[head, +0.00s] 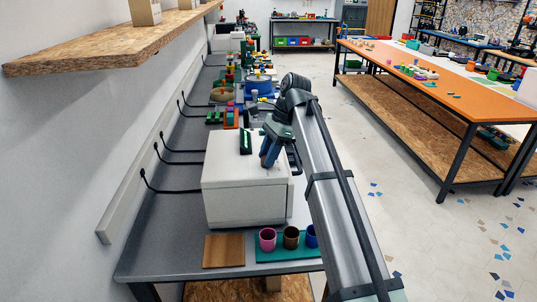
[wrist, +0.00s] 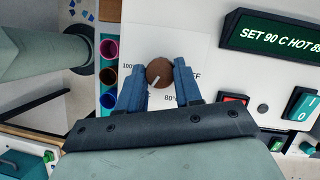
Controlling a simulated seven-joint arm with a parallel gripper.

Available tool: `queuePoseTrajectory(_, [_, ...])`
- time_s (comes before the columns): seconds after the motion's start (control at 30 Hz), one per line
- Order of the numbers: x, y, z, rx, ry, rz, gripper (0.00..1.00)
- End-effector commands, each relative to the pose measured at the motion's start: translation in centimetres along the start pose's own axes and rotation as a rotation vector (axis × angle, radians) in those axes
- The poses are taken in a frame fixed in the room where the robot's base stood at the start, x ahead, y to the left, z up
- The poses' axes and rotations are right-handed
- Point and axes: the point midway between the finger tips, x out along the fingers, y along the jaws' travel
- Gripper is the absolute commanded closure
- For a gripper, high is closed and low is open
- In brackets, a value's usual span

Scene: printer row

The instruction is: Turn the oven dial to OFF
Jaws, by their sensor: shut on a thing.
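The oven is a white box (head: 240,200) on the grey bench in the head view, and its white panel fills much of the wrist view. The oven dial (wrist: 158,71) is a round brown knob with a white pointer line, which points to the lower left, between the 100 mark and the 80° mark. The OFF label is partly hidden at the dial's right. My gripper (wrist: 160,76) is shut on the dial, with one blue finger on each side. The green display (wrist: 280,38) reads SET 90 C HOT, then digits cut by the frame edge.
A red switch (wrist: 234,98) and a teal I/O rocker switch (wrist: 300,103) sit right of the dial. Pink, brown and blue cups stand on a teal tray (head: 283,253) beside a wooden board (head: 224,251). An OSB shelf (head: 100,48) hangs above the bench.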

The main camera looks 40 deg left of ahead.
Motion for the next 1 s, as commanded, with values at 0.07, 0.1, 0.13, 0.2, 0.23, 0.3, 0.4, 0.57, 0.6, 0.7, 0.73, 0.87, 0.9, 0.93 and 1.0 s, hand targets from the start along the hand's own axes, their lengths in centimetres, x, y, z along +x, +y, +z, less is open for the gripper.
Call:
queuePoseTrajectory(0.07, [0.02, -0.13, -0.04, -0.037, 0.001, 0.014, 0.96])
queuePoseTrajectory(0.1, [0.04, -0.13, -0.04, -0.053, 0.002, 0.020, 0.96])
queuePoseTrajectory(0.13, [0.06, -0.15, -0.04, -0.065, 0.002, 0.023, 0.96])
queuePoseTrajectory(0.2, [0.09, -0.16, -0.04, -0.087, 0.003, 0.030, 0.96])
queuePoseTrajectory(0.23, [0.10, -0.17, -0.04, -0.095, 0.003, 0.032, 0.96])
queuePoseTrajectory(0.3, [0.13, -0.17, -0.04, -0.110, 0.003, 0.037, 0.96])
queuePoseTrajectory(0.4, [0.17, -0.16, -0.04, -0.125, 0.004, 0.042, 0.96])
queuePoseTrajectory(0.57, [0.21, -0.16, -0.04, -0.133, 0.004, 0.045, 0.96])
queuePoseTrajectory(0.6, [0.22, -0.16, -0.04, -0.133, 0.004, 0.045, 0.96])
queuePoseTrajectory(0.7, [0.24, -0.16, -0.04, -0.133, 0.004, 0.045, 0.96])
queuePoseTrajectory(0.73, [0.25, -0.16, -0.04, -0.133, 0.004, 0.045, 0.96])
queuePoseTrajectory(0.87, [0.27, -0.16, -0.04, -0.132, 0.004, 0.045, 0.96])
queuePoseTrajectory(0.9, [0.27, -0.17, -0.04, -0.132, 0.004, 0.044, 0.62])
queuePoseTrajectory(0.93, [0.26, -0.17, -0.03, -0.132, 0.004, 0.044, 0.59])
queuePoseTrajectory(1.0, [0.23, -0.16, -0.03, -0.132, 0.004, 0.044, 0.52])
